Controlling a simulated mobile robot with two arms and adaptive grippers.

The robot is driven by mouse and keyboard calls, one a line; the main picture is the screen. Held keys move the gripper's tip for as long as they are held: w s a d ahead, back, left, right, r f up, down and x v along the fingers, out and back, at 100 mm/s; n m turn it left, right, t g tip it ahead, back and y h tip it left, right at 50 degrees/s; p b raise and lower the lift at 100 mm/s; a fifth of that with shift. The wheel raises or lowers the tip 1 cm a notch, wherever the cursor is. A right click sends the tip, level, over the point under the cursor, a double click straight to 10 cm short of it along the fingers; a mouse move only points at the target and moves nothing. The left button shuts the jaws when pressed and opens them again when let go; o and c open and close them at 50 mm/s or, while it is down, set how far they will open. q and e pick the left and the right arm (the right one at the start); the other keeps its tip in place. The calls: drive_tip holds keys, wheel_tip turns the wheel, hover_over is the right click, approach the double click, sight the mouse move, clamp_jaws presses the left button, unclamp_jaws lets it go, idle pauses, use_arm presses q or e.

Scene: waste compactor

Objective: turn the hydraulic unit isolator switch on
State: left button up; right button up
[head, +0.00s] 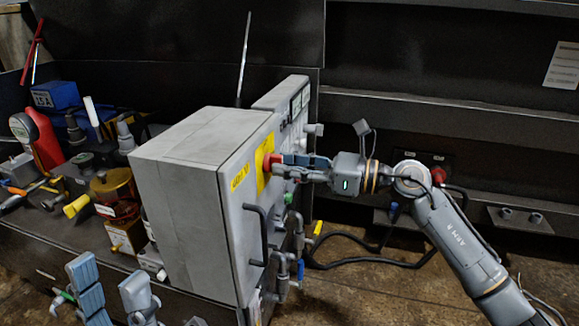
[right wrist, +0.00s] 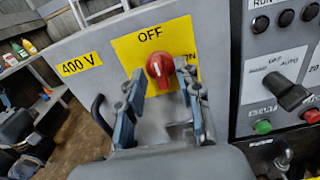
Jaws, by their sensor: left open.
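The isolator switch is a red rotary knob (right wrist: 160,70) on a yellow plate (right wrist: 131,48) marked OFF above and ON to the right. The knob is nearly upright, its top towards OFF. It also shows in the head view (head: 269,161) on the front of the grey cabinet (head: 190,190). My right gripper (right wrist: 159,70) has its blue-padded fingers apart on both sides of the knob; the right finger is very close, with a small gap at the left one. My left gripper (head: 111,278) is open and empty at the lower left, in front of the cabinet's side.
A 400 V label (right wrist: 79,64) sits left of the plate. A control panel (right wrist: 285,75) with a black selector (right wrist: 288,92) and buttons adjoins it at the right. A black handle (head: 258,232) sticks out below the switch. Cluttered tools and bottles stand left of the cabinet.

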drive_tip(key=shift+a, duration=0.15)
drive_tip(key=shift+c, duration=0.4)
clamp_jaws()
